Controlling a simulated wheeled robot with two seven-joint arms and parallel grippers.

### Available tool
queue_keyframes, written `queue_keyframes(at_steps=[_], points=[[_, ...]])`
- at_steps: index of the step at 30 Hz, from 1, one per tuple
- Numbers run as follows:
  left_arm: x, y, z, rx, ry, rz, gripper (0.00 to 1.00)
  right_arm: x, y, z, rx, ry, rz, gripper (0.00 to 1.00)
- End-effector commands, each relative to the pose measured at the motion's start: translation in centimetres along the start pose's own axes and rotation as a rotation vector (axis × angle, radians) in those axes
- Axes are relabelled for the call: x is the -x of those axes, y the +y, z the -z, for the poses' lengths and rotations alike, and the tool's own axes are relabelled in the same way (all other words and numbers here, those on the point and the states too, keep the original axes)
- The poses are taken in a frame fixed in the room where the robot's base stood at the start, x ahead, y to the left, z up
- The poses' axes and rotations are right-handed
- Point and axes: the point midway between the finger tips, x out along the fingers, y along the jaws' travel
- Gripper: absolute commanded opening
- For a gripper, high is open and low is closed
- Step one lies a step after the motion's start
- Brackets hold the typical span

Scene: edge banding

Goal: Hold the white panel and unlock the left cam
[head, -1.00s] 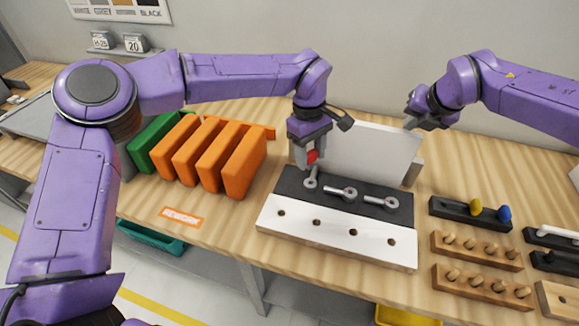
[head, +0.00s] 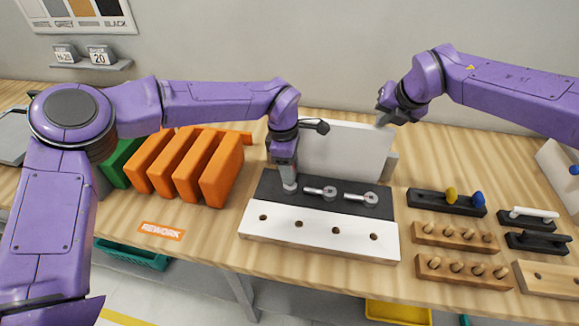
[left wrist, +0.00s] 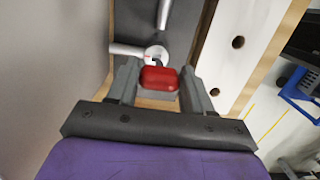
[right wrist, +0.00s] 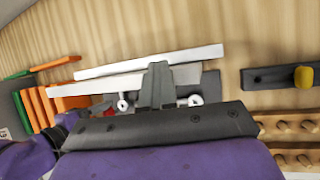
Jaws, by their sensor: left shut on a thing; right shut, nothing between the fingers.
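The white panel (head: 350,150) stands upright behind a black strip (head: 268,184) that carries three grey cams. The left cam (head: 290,188) is mostly hidden by my left gripper (head: 286,172) in the head view. In the left wrist view the left cam (left wrist: 155,52) has its lever pointing left, towards the panel. My left gripper is shut on a red piece (left wrist: 159,78) right beside this cam; whether the piece touches it I cannot tell. My right gripper (head: 384,118) is shut and empty at the panel's upper right corner; contact is unclear.
A white board (head: 320,230) with several holes lies in front of the black strip. Orange slabs (head: 222,170) stand at the left. A black holder (head: 430,201) with yellow and blue knobs and wooden peg blocks (head: 455,238) lie at the right. Bare table lies around the REWORK label (head: 162,231).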

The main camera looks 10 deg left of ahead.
Motion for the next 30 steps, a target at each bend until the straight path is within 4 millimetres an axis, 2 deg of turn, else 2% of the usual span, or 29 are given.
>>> queue_keyframes(at_steps=[1, 12, 14, 18, 20, 23, 30], points=[[-0.1, 0.0, 0.0, 0.000, 0.000, 0.000, 0.21, -0.8, -0.3, 0.8, -0.002, 0.021, 0.009, 0.00], [0.0, 0.0, 0.0, -0.001, 0.000, -0.001, 0.21, -0.8, -0.3, 0.8, -0.002, 0.021, 0.009, 0.00], [0.7, 0.1, -0.1, -0.001, -0.001, -0.004, 0.21, -0.8, -0.3, 0.8, -0.002, 0.021, 0.009, 0.00], [3.8, 0.1, -0.5, 0.000, -0.001, -0.005, 0.21, -0.8, -0.3, 0.8, -0.002, 0.021, 0.009, 0.00], [4.3, 0.0, -0.6, 0.000, -0.001, -0.002, 0.21, -0.8, -0.3, 0.8, -0.002, 0.021, 0.009, 0.00], [4.0, 0.0, -0.5, 0.000, -0.001, 0.001, 0.21, -0.8, -0.3, 0.8, -0.002, 0.021, 0.009, 0.00], [1.4, -0.1, -0.2, 0.001, -0.001, 0.002, 0.21, -0.8, -0.3, 0.8, -0.002, 0.021, 0.009, 0.00]])
